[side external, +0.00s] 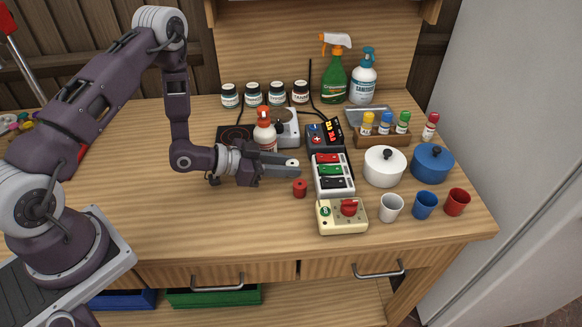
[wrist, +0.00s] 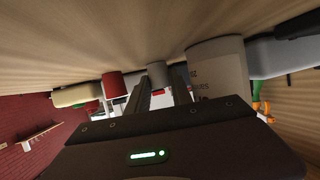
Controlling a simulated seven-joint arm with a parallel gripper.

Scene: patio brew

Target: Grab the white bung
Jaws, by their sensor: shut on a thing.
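The white bung (side external: 292,162) shows only as a small pale patch at the tips of my gripper (side external: 288,166) in the side view. In the wrist view, the bung (wrist: 157,74) is a short, greyish-white cylinder between the two fingers of my gripper (wrist: 162,82). My gripper is shut on it, with its fingers lying low and nearly level over the bench. The fingers hide part of the bung. I cannot tell whether it touches the bench top.
A red bung (side external: 300,188) stands just in front of my fingers. A white bottle with a red top (side external: 265,132) stands close behind my gripper. A switch strip (side external: 333,176) and a cream control box (side external: 341,216) lie to the right.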

